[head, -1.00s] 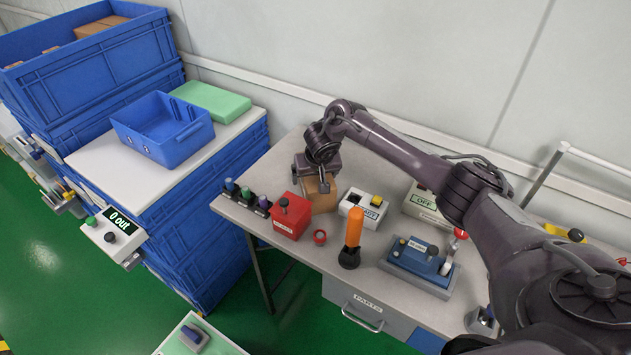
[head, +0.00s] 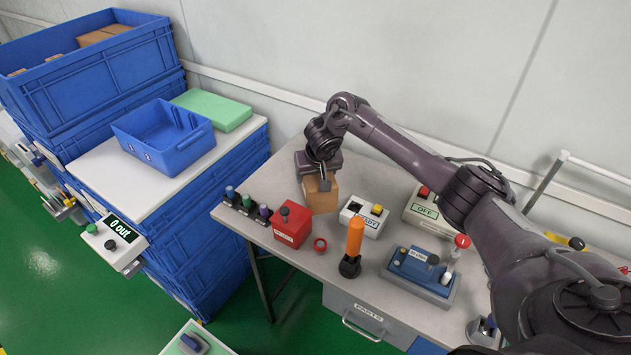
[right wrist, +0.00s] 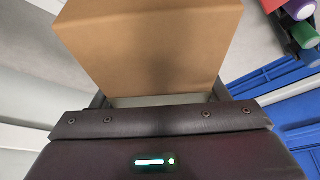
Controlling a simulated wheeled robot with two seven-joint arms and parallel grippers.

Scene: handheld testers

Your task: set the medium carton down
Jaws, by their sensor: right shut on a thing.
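The medium carton (head: 321,200) is a plain brown box at the back left of the grey bench, behind the red box. My right gripper (head: 320,181) is over it, pointing down, and is shut on it. The carton looks upright; I cannot tell whether its underside touches the bench. In the right wrist view the carton (right wrist: 150,42) fills the top middle, between the fingers of the right gripper (right wrist: 158,98), whose tips it mostly hides. My left gripper is in neither view.
Close to the carton stand a red box (head: 292,228), a READY switch box (head: 364,217) and a rack of coloured knobs (head: 246,205). An orange-handled tool (head: 354,240) and a blue tester (head: 420,268) are nearer the front. Bare bench (head: 275,178) lies left of the carton.

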